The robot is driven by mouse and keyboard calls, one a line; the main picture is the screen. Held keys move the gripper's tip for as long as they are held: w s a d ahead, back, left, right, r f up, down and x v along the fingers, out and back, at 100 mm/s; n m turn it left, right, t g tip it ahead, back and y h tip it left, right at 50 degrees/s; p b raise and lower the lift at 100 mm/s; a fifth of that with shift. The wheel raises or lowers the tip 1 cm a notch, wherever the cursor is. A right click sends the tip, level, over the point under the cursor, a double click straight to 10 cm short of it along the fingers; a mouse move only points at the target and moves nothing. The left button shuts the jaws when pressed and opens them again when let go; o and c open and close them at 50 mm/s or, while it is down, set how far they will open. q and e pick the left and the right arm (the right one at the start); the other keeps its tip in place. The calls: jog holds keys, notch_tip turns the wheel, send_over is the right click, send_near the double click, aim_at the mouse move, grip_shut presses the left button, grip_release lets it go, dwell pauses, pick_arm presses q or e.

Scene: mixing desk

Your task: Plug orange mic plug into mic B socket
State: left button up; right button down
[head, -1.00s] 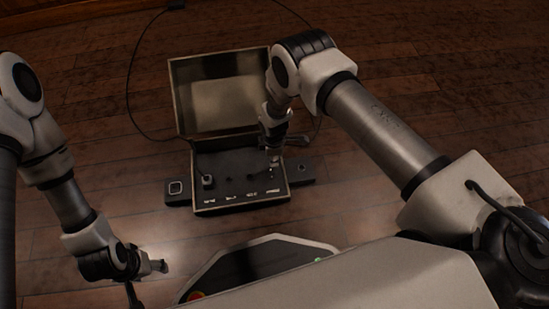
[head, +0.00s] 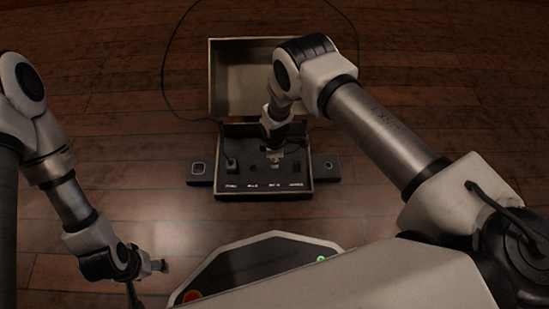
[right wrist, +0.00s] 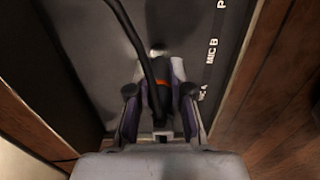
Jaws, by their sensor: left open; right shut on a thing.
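The mixing desk (head: 219,188) is an open dark case with a row of white labels along its front edge. My right gripper (head: 274,162) is over the panel, right of its middle. In the right wrist view it is shut on a dark plug with an orange band (right wrist: 162,92), with a black cable (right wrist: 137,35) running up from it. The MIC B label (right wrist: 212,50) is right of and slightly beyond the fingertips. A pale round spot (right wrist: 157,50) lies just past the fingers. The plug's tip is hidden. My left gripper (head: 160,266) is open and empty, away from the case.
The raised lid (head: 238,90) stands at the back of the case. Another plug (head: 231,162) stands at the panel's left. Dark blocks with square fittings flank the case, left (head: 199,170) and right (head: 326,167). A black cable (head: 165,65) loops behind. Wooden floor in front is clear.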

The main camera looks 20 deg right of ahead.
dwell(0.3)
jog(key=shift+f+b, duration=0.7)
jog(key=shift+f, duration=0.25)
jog(key=shift+f+b, duration=0.45)
jog(key=shift+f, duration=0.15)
dwell(1.6)
jog(key=c, duration=1)
grip_release()
jog(key=shift+r, duration=0.1)
notch_tip(320, 180, up, 12)
jog(key=shift+f, duration=0.1)
